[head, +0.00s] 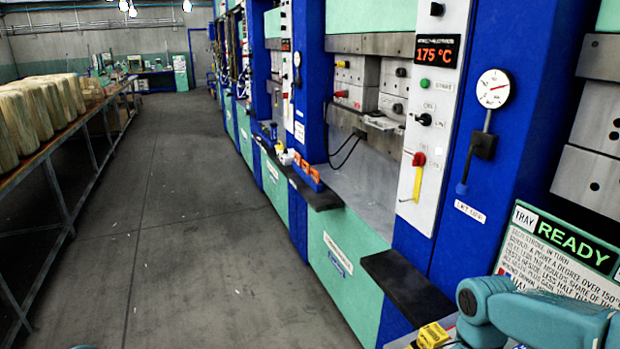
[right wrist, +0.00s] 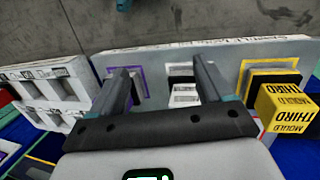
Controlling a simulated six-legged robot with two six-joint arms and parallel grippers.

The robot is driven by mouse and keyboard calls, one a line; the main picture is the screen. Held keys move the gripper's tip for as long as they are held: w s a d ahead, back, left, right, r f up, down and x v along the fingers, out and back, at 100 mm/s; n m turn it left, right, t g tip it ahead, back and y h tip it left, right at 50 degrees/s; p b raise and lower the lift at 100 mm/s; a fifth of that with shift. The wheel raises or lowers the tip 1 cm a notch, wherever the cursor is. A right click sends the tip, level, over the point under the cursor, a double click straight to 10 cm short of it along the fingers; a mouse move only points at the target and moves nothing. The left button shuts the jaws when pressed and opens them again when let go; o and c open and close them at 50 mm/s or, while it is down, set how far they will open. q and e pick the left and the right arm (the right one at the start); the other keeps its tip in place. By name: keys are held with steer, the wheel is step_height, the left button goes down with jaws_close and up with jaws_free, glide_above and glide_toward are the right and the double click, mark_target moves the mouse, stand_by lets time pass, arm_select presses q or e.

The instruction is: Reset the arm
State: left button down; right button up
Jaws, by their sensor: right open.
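My right arm (head: 540,312), teal, reaches in at the bottom right of the head view; its fingertips are not clear there. In the right wrist view my right gripper (right wrist: 165,82) is open, its two dark fingers spread with nothing between them but the pale tray (right wrist: 220,55) beyond. A yellow block (right wrist: 285,112) lettered "MOULD THIRD" stands to the right of the fingers, apart from them. A yellow block also shows in the head view (head: 433,335) beside my arm. My left gripper is not in view.
A white rack (right wrist: 45,88) with square openings lies left of the fingers. Blue and green presses line the right, with a 175 °C display (head: 437,52), a gauge (head: 495,88) and a "READY" board (head: 565,245). A long bench (head: 60,140) stands left; the aisle between is clear.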

steer(key=s+a+f+n+y, duration=0.1)
steer(key=s+a+f+n, duration=0.1)
steer(key=s+a+f, duration=0.55)
steer(key=s+a+f+n+g+y, duration=0.1)
steer(key=s+a+f+n+y, duration=0.3)
steer(key=f, duration=0.6)
steer(key=s+a+f+n+h, duration=0.1)
steer(key=s+a+f, duration=0.2)
steer(key=s+f, duration=0.5)
steer(key=w+f+n+t, duration=0.1)
steer(key=w+n+t, duration=0.3)
steer(key=w, duration=0.2)
steer(key=shift+w+d+f, duration=0.15)
steer(key=shift+w+f, duration=0.05)
steer(key=shift+f, duration=0.2)
steer(key=c, duration=0.6)
steer(key=shift+c, duration=0.4)
steer(key=shift+s+d, duration=0.1)
steer(key=shift+d, duration=0.05)
